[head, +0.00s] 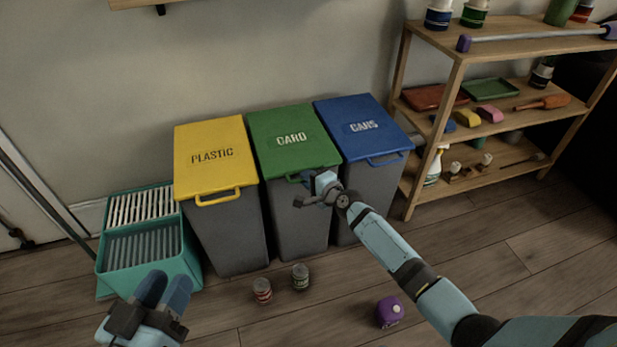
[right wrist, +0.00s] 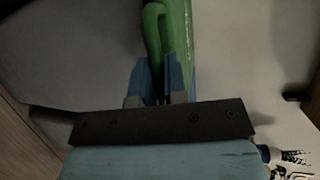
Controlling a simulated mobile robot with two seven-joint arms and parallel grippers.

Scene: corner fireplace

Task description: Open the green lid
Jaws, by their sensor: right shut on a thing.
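The green lid (head: 291,137), marked CARD, lies closed on the middle grey bin, between the yellow and blue lids. Its green handle is at the front edge, partly hidden behind my right gripper in the head view. My right gripper (head: 312,186) is at that handle. In the right wrist view the blue fingers of my right gripper (right wrist: 161,80) are shut on the green handle (right wrist: 154,32). My left gripper (head: 164,290) is low at the left of the head view, away from the bins. Its two fingers are side by side, and how far apart they are is unclear.
The yellow-lidded bin (head: 210,156) and the blue-lidded bin (head: 363,128) stand close on either side. A teal slatted crate (head: 150,278) stands at left. Two cans (head: 262,290) and a purple object (head: 389,312) lie on the floor. A wooden shelf (head: 455,88) stands at right.

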